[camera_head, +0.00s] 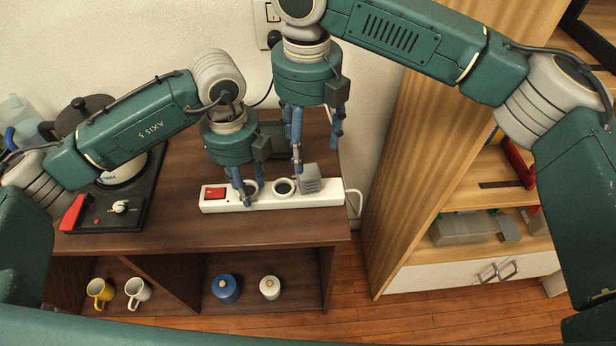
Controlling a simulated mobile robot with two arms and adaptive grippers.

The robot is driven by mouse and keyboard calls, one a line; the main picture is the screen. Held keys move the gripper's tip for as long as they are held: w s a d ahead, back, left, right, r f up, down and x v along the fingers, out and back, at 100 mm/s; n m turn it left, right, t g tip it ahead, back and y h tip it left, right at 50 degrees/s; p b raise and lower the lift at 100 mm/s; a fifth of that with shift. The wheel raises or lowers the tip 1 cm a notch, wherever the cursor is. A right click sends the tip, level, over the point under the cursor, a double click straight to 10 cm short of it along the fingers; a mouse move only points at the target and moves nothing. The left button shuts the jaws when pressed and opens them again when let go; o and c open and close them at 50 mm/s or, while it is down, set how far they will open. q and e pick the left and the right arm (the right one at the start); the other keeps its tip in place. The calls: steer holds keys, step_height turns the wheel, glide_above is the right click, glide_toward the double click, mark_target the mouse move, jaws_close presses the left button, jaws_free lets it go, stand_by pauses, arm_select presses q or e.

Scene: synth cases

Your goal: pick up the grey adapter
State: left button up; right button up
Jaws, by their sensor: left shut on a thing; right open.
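The grey adapter (311,181) sits upright on the right part of a white power strip (327,198) on the brown cabinet top. The strip has a red switch (215,193) at its left end and dark round sockets between. My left gripper (253,194) is shut on the power strip, left of the adapter, with its fingers around one socket. My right gripper (316,160) is open, just above the adapter, with a finger to either side of it. One of its fingertips comes down close to the adapter's left side; whether it touches, I cannot tell.
A black appliance (105,214) with a red part stands on the cabinet top at the left. The strip's white cable leaves at its right end. A wooden shelf unit (400,190) stands at the right. Mugs and two lidded jars (226,289) stand in the compartments below.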

mark_target(306, 171)
step_height(306, 171, down, 9)
steer(key=shift+w+a+f, duration=0.1)
steer(key=shift+f, duration=0.1)
stand_by(0.3)
steer(key=shift+c, duration=0.3)
jaws_close()
